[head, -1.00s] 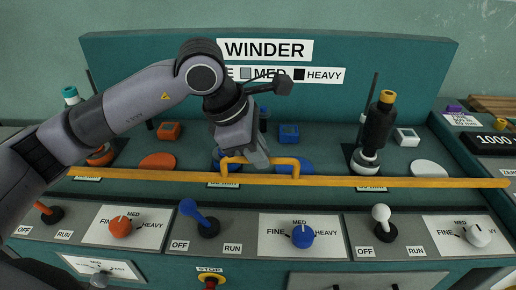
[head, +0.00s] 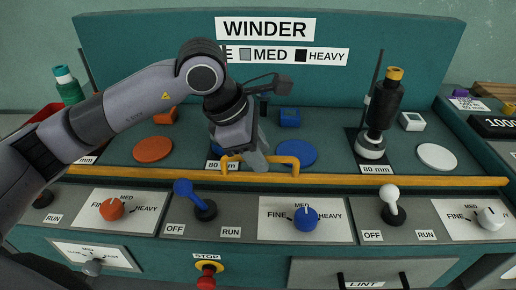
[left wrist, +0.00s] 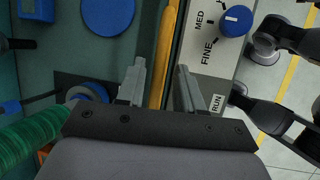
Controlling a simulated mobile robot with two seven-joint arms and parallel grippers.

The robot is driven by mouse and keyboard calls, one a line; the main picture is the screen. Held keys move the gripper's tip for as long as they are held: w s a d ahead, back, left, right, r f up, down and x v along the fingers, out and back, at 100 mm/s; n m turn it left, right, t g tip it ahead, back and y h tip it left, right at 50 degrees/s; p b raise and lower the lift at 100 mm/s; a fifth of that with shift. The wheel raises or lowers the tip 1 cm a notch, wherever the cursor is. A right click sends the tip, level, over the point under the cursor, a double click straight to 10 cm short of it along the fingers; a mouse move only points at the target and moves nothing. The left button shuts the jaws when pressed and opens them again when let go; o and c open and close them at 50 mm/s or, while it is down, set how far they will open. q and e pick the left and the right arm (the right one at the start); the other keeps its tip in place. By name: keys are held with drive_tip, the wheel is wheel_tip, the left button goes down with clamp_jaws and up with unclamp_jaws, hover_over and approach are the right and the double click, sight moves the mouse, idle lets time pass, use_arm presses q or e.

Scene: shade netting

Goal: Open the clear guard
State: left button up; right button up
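The clear guard shows mainly as its long yellow front bar (head: 400,181), low across the front of the winder; its transparent sheet is hard to make out. A yellow handle (head: 289,159) stands up from the middle of the bar. My left gripper (head: 256,166) is at the left half of this handle, pointing down. In the left wrist view its two fingers (left wrist: 161,85) are apart, on either side of a yellow length (left wrist: 168,45), with some gap visible. Exact contact is hidden. My right gripper is not in view.
Behind the bar are a dark spool (head: 384,103), a blue disc (head: 297,152) and an orange disc (head: 153,149). Below it are a blue lever (head: 190,192), a white lever (head: 390,196), a blue knob (head: 306,218) and a red stop button (head: 206,282).

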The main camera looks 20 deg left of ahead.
use_arm(q)
drive_tip(key=v, duration=0.7)
idle(0.4)
idle(0.3)
